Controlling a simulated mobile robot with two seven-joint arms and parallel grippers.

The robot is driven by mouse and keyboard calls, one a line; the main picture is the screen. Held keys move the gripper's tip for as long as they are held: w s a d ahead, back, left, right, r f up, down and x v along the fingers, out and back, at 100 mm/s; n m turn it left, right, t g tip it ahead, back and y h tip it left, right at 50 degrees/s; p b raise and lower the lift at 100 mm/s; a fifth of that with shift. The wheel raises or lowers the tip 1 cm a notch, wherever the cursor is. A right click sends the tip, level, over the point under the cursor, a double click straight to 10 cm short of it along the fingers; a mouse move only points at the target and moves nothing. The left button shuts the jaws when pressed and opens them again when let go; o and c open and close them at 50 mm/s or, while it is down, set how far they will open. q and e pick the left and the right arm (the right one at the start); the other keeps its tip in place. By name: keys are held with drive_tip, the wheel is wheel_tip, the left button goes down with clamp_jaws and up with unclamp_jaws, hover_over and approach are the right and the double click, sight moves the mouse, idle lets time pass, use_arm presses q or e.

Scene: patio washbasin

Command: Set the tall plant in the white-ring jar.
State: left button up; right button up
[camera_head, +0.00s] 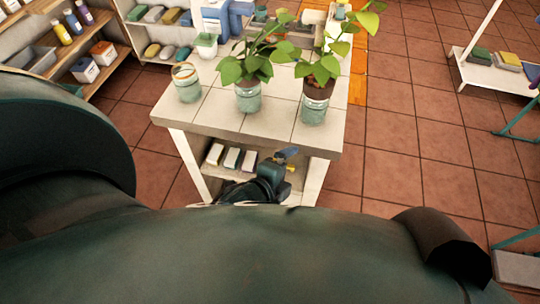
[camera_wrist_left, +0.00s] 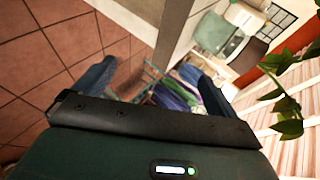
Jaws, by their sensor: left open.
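On the tiled table stand three glass jars. The left jar (camera_head: 187,88) has a tan rim and a pale band, and I see no plant in it. The middle jar (camera_head: 248,99) holds a leafy plant (camera_head: 250,62). The right jar (camera_head: 313,113) holds a taller plant (camera_head: 322,66), its brown root ball (camera_head: 318,90) showing above the glass. I cannot tell for sure which jar is the white-ring one. My left gripper (camera_head: 290,161) is open and empty, at the table's front edge, below the jars. In the left wrist view its fingers (camera_wrist_left: 155,85) stand apart. My right gripper is not in view.
The table (camera_head: 215,118) has bare tiles in front of the jars. Its lower shelf holds several pale blocks (camera_head: 231,158). Shelves with bottles stand at the left (camera_head: 85,68). A low white rack (camera_head: 490,76) is at the right, with open floor between. Leaves (camera_wrist_left: 288,112) hang in the left wrist view.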

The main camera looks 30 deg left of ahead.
use_arm(q)
drive_tip(key=s+f+n+g+h, duration=0.1)
drive_tip(key=s+f+n, duration=0.3)
drive_tip(key=s+n, duration=0.5)
drive_tip(key=shift+s+d+f+n+g, duration=0.2)
drive_tip(key=shift+s+n+g, duration=0.1)
drive_tip(key=shift+n, duration=2.4)
